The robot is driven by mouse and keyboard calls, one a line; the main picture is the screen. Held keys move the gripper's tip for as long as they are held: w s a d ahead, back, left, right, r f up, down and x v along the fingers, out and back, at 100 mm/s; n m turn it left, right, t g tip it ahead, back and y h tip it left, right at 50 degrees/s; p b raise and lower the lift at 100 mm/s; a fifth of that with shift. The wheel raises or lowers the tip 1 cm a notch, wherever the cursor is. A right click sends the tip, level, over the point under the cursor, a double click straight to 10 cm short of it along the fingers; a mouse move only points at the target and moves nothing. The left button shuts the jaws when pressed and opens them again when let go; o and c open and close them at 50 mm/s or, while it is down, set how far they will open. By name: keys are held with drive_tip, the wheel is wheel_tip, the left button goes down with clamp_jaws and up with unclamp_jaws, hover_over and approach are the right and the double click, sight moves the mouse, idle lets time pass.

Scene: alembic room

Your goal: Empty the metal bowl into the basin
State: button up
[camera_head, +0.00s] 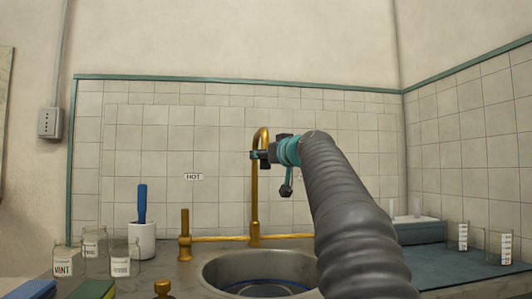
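The round metal basin (215,272) is set into the counter at the bottom centre, and its near part is cut off by the frame. A bluish ring shows inside it; I cannot tell whether that is water, a bowl or the basin's floor. I cannot make out a metal bowl for certain. My gripper (261,156) is raised above the basin, in front of the brass tap's upper part. It is small and dark, and I cannot tell whether its fingers are open or shut. My arm hides the area right of the basin.
The brass tap (255,210) stands behind the basin, with a brass handle (184,235) to its left. Glass jars (68,265), a white cup (142,241) with a blue-handled tool, and sponges (95,289) crowd the left. Beakers (499,246) stand on a teal mat (450,268) at right.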

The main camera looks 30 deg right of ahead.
drive_tip(key=shift+w, duration=0.15)
drive_tip(key=shift+c, duration=0.3)
clamp_jaws()
